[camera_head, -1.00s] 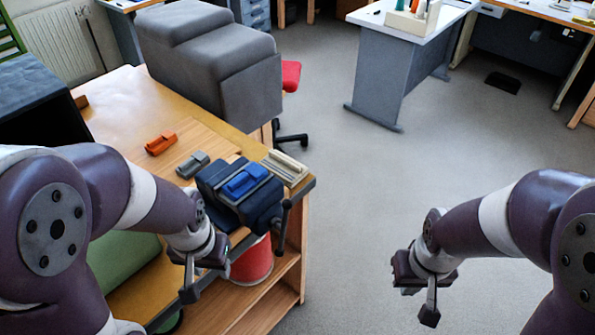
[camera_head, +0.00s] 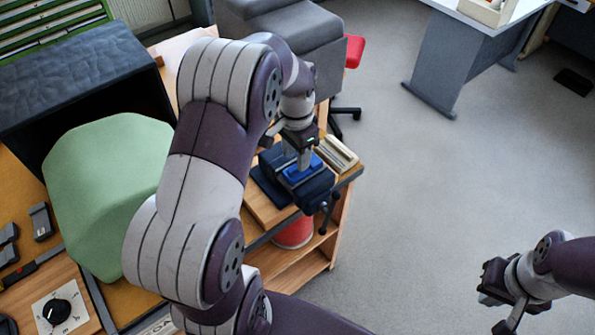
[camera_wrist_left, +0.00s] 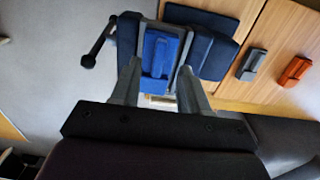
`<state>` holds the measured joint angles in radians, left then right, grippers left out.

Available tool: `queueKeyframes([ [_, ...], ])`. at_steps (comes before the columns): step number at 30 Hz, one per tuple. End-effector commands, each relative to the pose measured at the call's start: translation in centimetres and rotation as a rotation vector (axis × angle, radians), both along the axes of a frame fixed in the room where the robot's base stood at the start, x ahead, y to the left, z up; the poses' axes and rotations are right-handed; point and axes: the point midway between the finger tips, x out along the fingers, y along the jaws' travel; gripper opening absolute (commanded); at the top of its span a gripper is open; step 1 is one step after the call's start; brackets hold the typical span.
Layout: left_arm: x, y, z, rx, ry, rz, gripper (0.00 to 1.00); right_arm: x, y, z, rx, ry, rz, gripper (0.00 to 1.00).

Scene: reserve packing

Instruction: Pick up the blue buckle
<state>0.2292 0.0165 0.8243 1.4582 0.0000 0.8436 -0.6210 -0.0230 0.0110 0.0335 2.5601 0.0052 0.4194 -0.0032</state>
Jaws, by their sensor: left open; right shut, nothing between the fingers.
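The blue buckle (camera_wrist_left: 160,55) lies on top of a dark blue vise (camera_wrist_left: 208,42) at the bench edge. In the head view the buckle (camera_head: 300,174) shows partly, behind my left gripper. My left gripper (camera_head: 303,162) is above it, pointing down. In the left wrist view my left gripper (camera_wrist_left: 158,72) is open, with one finger on each side of the buckle's near end; I cannot tell whether they touch it. My right gripper (camera_head: 505,300) is shut and empty, over the floor at the right.
A grey buckle (camera_wrist_left: 251,65) and an orange one (camera_wrist_left: 295,70) lie on the bench beside the vise. A beige slotted piece (camera_head: 337,152) is close behind it. The vise handle (camera_wrist_left: 97,42) sticks out. A green rounded block (camera_head: 105,190) stands left of my left arm.

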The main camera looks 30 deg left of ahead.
Motion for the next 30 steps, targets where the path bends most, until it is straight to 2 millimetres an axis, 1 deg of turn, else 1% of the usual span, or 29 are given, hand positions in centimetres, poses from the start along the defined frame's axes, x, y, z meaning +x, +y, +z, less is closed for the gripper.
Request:
queueKeyframes([
  [1, 0.0, -0.2, -0.2, -0.001, 0.005, -0.001, 0.45, 0.0, 0.0, 1.4, 0.0, -0.001, 0.0, 0.0],
  [2, 0.0, -0.3, -0.8, -0.001, 0.006, -0.001, 0.45, 0.0, 0.0, 1.6, 0.0, -0.001, 0.0, 0.0],
  [3, 0.0, -0.3, -1.7, -0.001, 0.005, 0.0, 0.45, 0.0, 0.0, 1.6, 0.0, -0.001, 0.0, 0.0],
  [6, 0.0, -0.3, -2.9, -0.001, 0.001, 0.0, 0.45, 0.0, 0.0, 1.7, 0.0, -0.001, 0.0, 0.0],
  [12, 0.1, -0.2, -3.3, 0.0, -0.002, 0.0, 0.45, 0.0, 0.0, 1.6, 0.0, 0.0, 0.0, 0.0],
  [13, 0.1, -0.2, -3.3, 0.001, -0.001, 0.0, 0.41, 0.0, 0.0, 1.6, 0.0, 0.0, 0.0, 0.0],
  [14, 0.1, -0.2, -3.3, 0.001, -0.001, 0.0, 0.32, 0.0, 0.0, 1.6, 0.0, 0.0, 0.0, 0.0],
  [15, 0.1, -0.2, -3.3, 0.001, -0.001, 0.0, 0.19, 0.0, 0.0, 1.6, 0.0, 0.0, 0.0, 0.0],
  [17, 0.1, -0.2, -3.3, 0.001, -0.001, 0.0, 0.0, 0.0, 0.0, 1.6, 0.0, 0.0, 0.0, 0.0],
  [26, 0.1, -0.2, -3.2, 0.001, -0.001, 0.0, 0.0, 0.0, 0.0, 1.6, 0.0, -0.001, 0.0, 0.0],
  [30, 0.1, -0.2, -2.7, 0.0, -0.002, 0.0, 0.0, 0.0, 0.0, 1.1, 0.0, -0.001, 0.0, 0.0],
])
